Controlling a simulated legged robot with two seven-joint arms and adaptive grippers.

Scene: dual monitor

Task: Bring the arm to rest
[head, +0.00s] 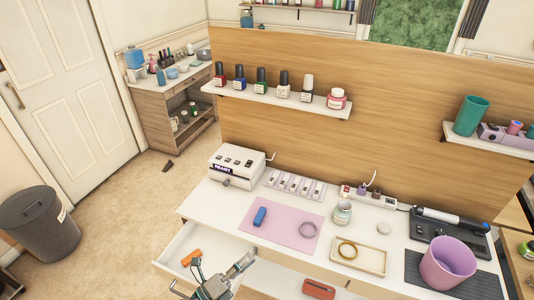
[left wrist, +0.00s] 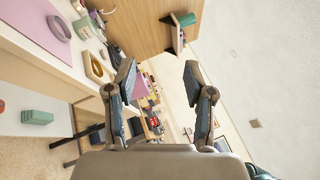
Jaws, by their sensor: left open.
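My left gripper (head: 222,270) is at the bottom of the head view, in front of the white desk (head: 205,207) and close to its pulled-out drawer (head: 178,246). In the left wrist view its two dark fingers (left wrist: 158,80) stand wide apart with nothing held between them. Past the fingers, that view shows the wooden panel, a pale wall and blurred things farther off. I cannot tell from the head view whether the gripper touches the drawer. My right gripper does not show.
An orange object (head: 191,257) lies in the open drawer. A red box (head: 318,289) sits low in front. Carpet (head: 130,225) at left is mostly clear.

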